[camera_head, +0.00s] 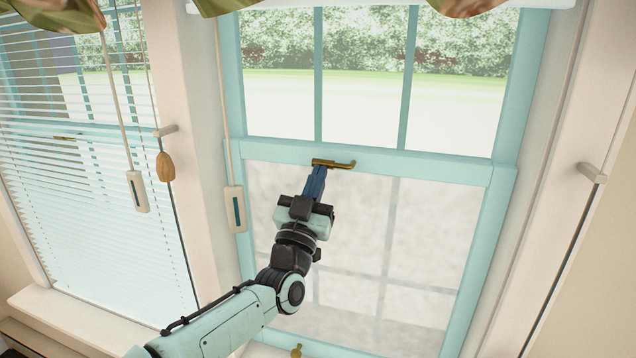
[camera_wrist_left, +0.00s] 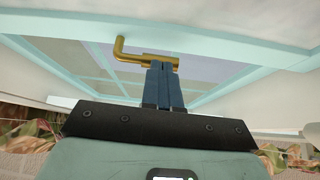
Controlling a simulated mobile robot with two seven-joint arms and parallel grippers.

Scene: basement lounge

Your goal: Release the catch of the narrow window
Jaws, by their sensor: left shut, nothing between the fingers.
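The narrow window (camera_head: 372,155) has a pale teal frame and two sashes. Its brass catch (camera_head: 333,164) sits on the middle rail, with its lever pointing right in the head view. My left gripper (camera_head: 319,170) is at the left part of the catch, its blue fingers together and empty. In the left wrist view, the fingertips of my left gripper (camera_wrist_left: 163,66) lie right at the body of the brass catch (camera_wrist_left: 146,55), and the lever extends left with a bent end. I cannot tell whether they touch. My right gripper is not in view.
A second window with white blinds (camera_head: 90,190) is at the left. Pull cords hang beside the windows, one with a white block (camera_head: 235,209) and one with a wooden tassel (camera_head: 165,166). A small brass fitting (camera_head: 296,350) is at the bottom of the lower sash.

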